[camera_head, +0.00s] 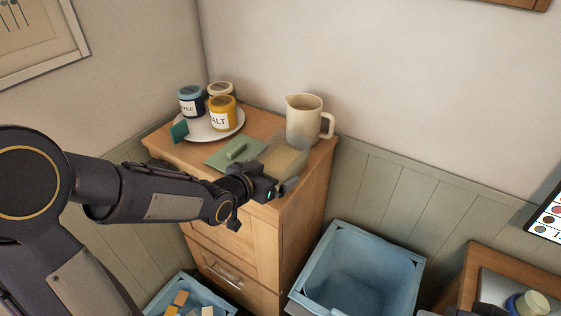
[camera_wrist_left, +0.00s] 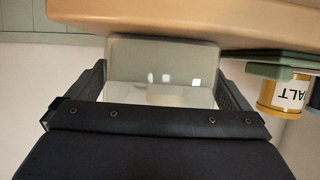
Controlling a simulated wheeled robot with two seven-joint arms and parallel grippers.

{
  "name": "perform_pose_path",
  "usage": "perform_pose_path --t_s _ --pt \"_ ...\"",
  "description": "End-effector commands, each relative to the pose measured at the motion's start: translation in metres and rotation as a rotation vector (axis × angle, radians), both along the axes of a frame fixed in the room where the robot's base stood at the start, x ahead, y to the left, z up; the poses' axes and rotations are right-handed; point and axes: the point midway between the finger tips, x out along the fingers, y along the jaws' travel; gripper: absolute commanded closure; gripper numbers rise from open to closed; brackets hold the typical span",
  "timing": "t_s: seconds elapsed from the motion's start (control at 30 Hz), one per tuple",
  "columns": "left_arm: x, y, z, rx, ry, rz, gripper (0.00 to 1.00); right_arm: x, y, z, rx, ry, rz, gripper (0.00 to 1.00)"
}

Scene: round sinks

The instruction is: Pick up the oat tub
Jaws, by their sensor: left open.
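The oat tub appears to be the clear, box-shaped tub with pale beige contents (camera_head: 284,158), standing near the front right corner of the wooden cabinet top. My left gripper (camera_head: 276,187) is at the near side of this tub, low by the cabinet's front edge, and is open. In the left wrist view, which is upside down, the tub (camera_wrist_left: 163,62) sits between the two spread fingers (camera_wrist_left: 165,80). I cannot tell whether either finger touches it. The gripper hides part of the tub's near side in the head view.
A cream jug (camera_head: 304,118) stands just behind the tub. A green mat (camera_head: 222,157) with a small green block lies left of it. A white plate (camera_head: 210,135) holds several jars, one labelled SALT (camera_head: 222,114). Blue bins (camera_head: 368,243) stand below.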

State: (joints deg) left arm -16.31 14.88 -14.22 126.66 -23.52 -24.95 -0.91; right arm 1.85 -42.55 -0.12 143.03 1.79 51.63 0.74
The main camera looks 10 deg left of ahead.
Motion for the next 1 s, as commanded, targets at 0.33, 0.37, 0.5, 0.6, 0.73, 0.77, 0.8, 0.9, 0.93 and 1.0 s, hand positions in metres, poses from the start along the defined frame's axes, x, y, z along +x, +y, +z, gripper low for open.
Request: perform_pose_path --t_s 0.33,0.37,0.5,0.6,0.73,0.77,0.8,0.9,0.93,1.0 --pt "0.0099 -0.0037 -0.0047 -0.001 -0.001 0.001 0.00 0.0000 0.0000 0.0022 0.000 0.000 0.000 0.64" --pt "0.0099 -0.0037 -0.0047 -0.001 -0.001 0.001 0.00 0.0000 0.0000 0.0022 0.000 0.000 0.000 0.64" --pt "0.0097 -0.0036 -0.0047 -0.001 -0.001 0.001 0.18 0.0000 0.0000 0.0022 0.000 0.000 0.000 0.64" --pt "0.0096 -0.0036 -0.0047 -0.001 0.000 0.001 0.31 0.0000 0.0000 0.0022 0.000 0.000 0.000 0.64" --pt "0.0100 -0.0036 -0.0038 -0.002 -0.003 0.001 0.42 -0.0001 -0.0001 0.0022 0.000 0.000 0.000 0.64" --pt "0.0100 -0.0036 -0.0037 -0.002 -0.003 0.001 0.42 -0.0001 -0.0001 0.0022 0.000 0.000 0.000 0.64" --pt "0.0100 -0.0036 -0.0037 -0.002 -0.003 0.001 0.42 -0.0001 -0.0001 0.0022 0.000 0.000 0.000 0.64" --pt "0.0100 -0.0036 -0.0037 -0.002 -0.003 0.001 0.42 -0.0001 -0.0001 0.0022 0.000 0.000 0.000 0.64" --pt "0.0100 -0.0036 -0.0037 -0.002 -0.003 0.001 0.42 -0.0001 -0.0001 0.0022 0.000 0.000 0.000 0.64" --pt "0.0100 -0.0036 -0.0031 -0.002 -0.003 0.001 0.42 -0.0001 -0.0001 0.0022 0.000 0.000 0.000 0.64"
